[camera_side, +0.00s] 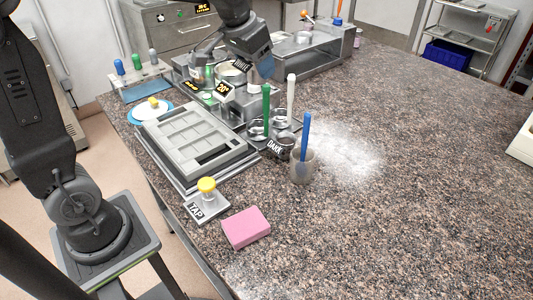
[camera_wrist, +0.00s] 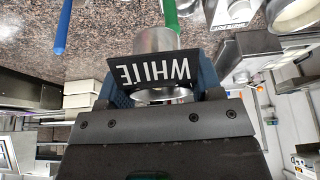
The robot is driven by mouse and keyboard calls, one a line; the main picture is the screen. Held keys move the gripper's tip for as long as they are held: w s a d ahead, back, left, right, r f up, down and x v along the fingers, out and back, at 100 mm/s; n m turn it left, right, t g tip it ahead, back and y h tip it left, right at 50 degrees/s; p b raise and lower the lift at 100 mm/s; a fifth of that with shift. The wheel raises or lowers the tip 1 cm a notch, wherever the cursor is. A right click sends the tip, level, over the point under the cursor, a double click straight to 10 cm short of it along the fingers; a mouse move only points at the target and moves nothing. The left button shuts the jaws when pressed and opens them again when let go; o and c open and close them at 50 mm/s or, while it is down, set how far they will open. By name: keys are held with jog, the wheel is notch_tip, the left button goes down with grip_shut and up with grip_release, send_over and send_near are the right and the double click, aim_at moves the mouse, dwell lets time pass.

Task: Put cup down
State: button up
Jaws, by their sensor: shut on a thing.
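My gripper (camera_side: 258,68) is at the back middle of the side view, above the machines on the counter. In the wrist view my gripper (camera_wrist: 162,85) has its dark blue fingers shut on either side of a metal cup (camera_wrist: 154,40). A black plate reading WHITE is on the cup, upside down in this view. In the side view the cup is mostly hidden by the gripper. Whether its base touches anything cannot be told.
A grey mould (camera_side: 180,126) lies on the speckled counter. A cup marked DARK (camera_side: 280,148), a grey cup with a blue spatula (camera_side: 306,135), green (camera_side: 266,101) and white (camera_side: 292,92) spatulas stand nearby. A pink block (camera_side: 246,227) is in front.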

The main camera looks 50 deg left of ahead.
notch_tip(320, 180, up, 5)
jog(key=shift+s+r, duration=0.1)
jog(key=w+d+n+y, duration=0.2)
jog(key=w+d+n, duration=0.3)
jog(key=w, duration=0.8)
jog(key=shift+w+d+f+g, duration=0.25)
jog(key=shift+w+d+g, duration=0.05)
jog(key=shift+d, duration=0.2)
notch_tip(320, 180, down, 25)
jog(key=shift+f, duration=0.15)
jog(key=shift+f, duration=0.15)
